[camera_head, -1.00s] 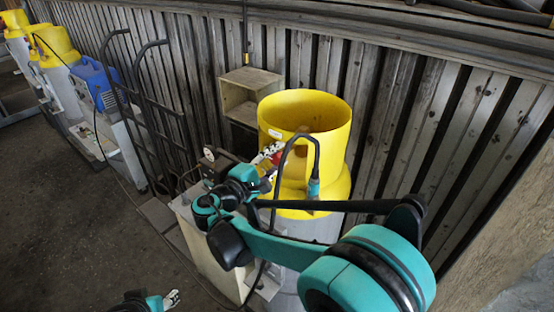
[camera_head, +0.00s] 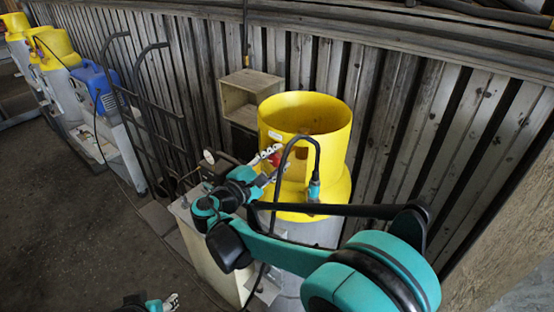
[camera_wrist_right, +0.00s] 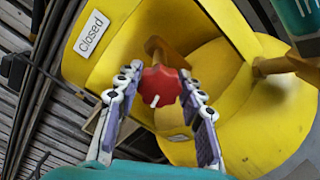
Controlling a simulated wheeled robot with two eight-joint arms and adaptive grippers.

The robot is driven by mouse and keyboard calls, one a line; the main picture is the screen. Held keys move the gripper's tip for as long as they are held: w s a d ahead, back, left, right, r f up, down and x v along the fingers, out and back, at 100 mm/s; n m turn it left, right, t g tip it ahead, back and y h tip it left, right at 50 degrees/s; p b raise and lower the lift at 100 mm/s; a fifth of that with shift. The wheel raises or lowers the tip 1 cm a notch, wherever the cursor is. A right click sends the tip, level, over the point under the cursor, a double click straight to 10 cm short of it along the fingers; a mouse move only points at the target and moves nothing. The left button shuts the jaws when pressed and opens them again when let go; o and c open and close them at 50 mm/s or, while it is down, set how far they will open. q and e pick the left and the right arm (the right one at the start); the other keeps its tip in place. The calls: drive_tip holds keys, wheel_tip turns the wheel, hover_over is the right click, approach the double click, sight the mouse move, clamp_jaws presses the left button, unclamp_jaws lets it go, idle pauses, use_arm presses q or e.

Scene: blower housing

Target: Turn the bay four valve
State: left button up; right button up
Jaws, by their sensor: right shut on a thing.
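The valve is a red lobed knob (camera_wrist_right: 161,86) with a white pointer mark, set at the yellow housing (camera_wrist_right: 222,22). A "Closed" label (camera_wrist_right: 91,33) is on the housing, upper left of the knob in the wrist view. My right gripper (camera_wrist_right: 163,82) has its fingers on both sides of the knob and is shut on it. In the head view my right gripper (camera_head: 270,157) is at the left side of the yellow housing (camera_head: 318,113), with a bit of red between its fingers. My left gripper (camera_head: 171,302) is at the bottom edge, mostly cut off, so its jaws are unclear.
A wooden box (camera_head: 248,96) hangs on the corrugated wall (camera_head: 400,110) behind the housing. A black cable loops in front of the housing. A hand truck (camera_head: 150,115) stands to the left. More yellow-topped units (camera_head: 57,50) and a blue machine (camera_head: 93,82) are farther left.

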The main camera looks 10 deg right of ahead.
drive_tip(key=o, duration=1.2)
drive_tip(key=shift+f, duration=0.1)
drive_tip(key=shift+a, duration=0.1)
drive_tip(key=v, duration=1.2)
